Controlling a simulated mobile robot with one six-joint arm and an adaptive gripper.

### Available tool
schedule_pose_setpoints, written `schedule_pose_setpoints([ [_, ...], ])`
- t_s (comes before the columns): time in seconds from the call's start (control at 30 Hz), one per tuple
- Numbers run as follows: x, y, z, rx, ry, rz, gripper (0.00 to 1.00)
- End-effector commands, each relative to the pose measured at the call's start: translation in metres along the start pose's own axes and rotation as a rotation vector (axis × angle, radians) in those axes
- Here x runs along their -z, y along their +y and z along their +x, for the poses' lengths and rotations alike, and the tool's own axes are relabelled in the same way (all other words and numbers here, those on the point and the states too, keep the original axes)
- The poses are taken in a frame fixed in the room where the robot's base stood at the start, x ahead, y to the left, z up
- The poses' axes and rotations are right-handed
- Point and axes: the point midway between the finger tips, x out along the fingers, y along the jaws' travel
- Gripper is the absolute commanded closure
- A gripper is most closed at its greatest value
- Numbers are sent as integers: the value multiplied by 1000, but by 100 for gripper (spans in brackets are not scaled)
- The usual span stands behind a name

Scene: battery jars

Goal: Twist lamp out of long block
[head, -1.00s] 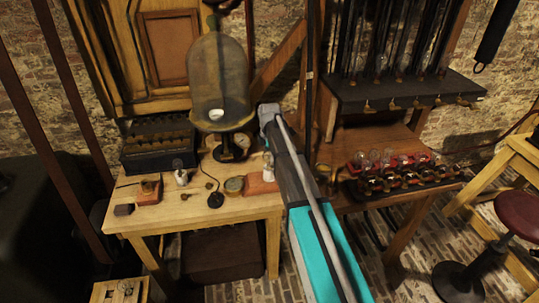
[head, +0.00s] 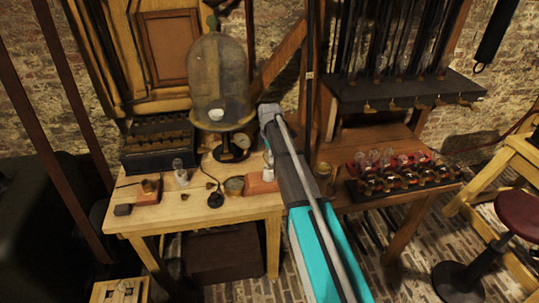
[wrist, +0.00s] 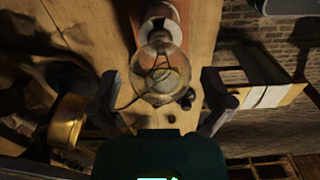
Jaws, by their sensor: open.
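The lamp, a clear glass bulb with a filament (wrist: 158,72), stands on a white collar (wrist: 158,20) on the long block (wrist: 178,14), which is reddish. In the head view the long block (head: 261,187) lies at the right end of the wooden table, with the lamp's white base (head: 268,174) close to my arm. My gripper (wrist: 163,88) is open. Its two fingers stand on either side of the bulb, apart from it, with gaps left and right. In the head view my arm hides the fingers.
On the table (head: 205,210) are a second lamp (head: 180,174), a small block (head: 149,190), a round gauge (head: 234,186) and a tall glass bell jar (head: 221,85). A rack of bulbs (head: 392,175) stands right of my arm. A brass cylinder (wrist: 68,120) shows left of my gripper.

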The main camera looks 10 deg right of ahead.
Motion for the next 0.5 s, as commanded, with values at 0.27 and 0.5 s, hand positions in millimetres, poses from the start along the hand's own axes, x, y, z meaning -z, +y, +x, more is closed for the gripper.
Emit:
schedule_pose_setpoints([
  [0.27,0,0,0,0,0,-1,45],
  [0.5,0,0,0,0,0,-4,59],
])
